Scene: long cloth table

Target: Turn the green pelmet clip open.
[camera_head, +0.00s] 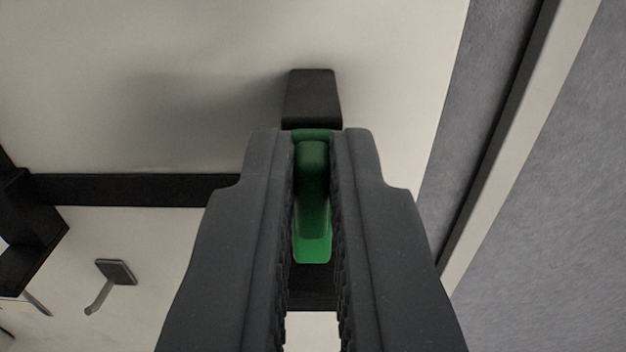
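The green pelmet clip (313,190) shows in the middle of the camera_head view, just below a black block (311,97) on the pale surface. My gripper (312,140) has one dark finger on each side of the clip. The ribbed inner faces lie very close to the clip's sides. I cannot tell whether both faces touch it. The fingers hide the clip's flanks, and its long side runs up and down between them.
A dark bar (140,190) crosses the pale surface (130,70) at left. A small hook on a dark plate (115,271) sits at lower left, near a black bracket (28,235). A grey panel with a dark strip (500,140) slants along the right.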

